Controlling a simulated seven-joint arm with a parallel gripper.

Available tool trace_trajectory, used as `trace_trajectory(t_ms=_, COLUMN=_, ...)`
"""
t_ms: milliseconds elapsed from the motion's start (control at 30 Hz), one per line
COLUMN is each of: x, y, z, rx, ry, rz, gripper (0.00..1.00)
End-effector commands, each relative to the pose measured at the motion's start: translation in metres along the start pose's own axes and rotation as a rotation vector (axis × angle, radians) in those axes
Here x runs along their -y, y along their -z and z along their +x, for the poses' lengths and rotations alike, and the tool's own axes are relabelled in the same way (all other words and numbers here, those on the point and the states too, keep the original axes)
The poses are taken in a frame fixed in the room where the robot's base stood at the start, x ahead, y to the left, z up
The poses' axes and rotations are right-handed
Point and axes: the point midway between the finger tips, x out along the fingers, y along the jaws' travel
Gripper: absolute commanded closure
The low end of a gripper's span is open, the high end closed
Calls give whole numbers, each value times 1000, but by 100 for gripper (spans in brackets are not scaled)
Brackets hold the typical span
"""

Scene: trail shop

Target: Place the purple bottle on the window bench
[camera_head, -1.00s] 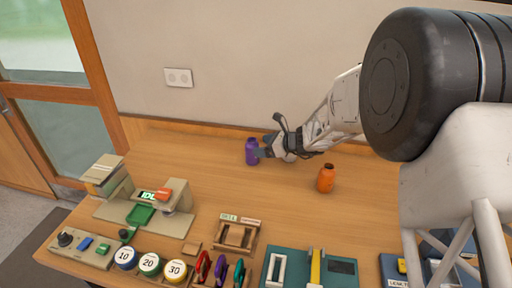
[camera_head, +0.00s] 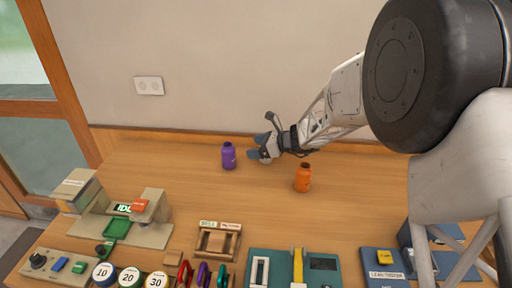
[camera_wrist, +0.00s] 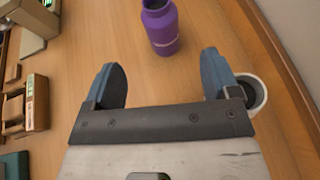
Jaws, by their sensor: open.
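The purple bottle (camera_head: 228,156) stands upright on the wooden table (camera_head: 190,190), toward its back edge. I cannot make out a window bench for certain in either view.
An orange bottle (camera_head: 303,178) stands right of my gripper. A white round cup-like thing (camera_wrist: 259,103) sits beside the right finger. Scale-like devices (camera_head: 148,207), numbered discs (camera_head: 130,277) and a teal board (camera_head: 258,254) line the front. Table left of the purple bottle is clear.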

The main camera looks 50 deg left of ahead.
Motion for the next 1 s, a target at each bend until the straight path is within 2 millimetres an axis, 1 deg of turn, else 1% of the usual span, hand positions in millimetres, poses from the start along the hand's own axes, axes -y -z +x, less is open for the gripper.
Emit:
trace_trajectory(t_ms=600, x=0, y=0, z=0, rx=0, ry=0, rz=0, gripper=18)
trace_trajectory(t_ms=733, x=0, y=0, z=-3, rx=-2, ry=1, rz=-4, gripper=18)
trace_trajectory(t_ms=867, x=-1, y=-2, z=-15, rx=-13, ry=5, rz=-22, gripper=18)
trace_trajectory(t_ms=967, x=-3, y=-3, z=-34, rx=-31, ry=10, rz=-48, gripper=18)
trace_trajectory(t_ms=1000, x=-4, y=-4, z=-45, rx=-40, ry=13, rz=-62, gripper=18)
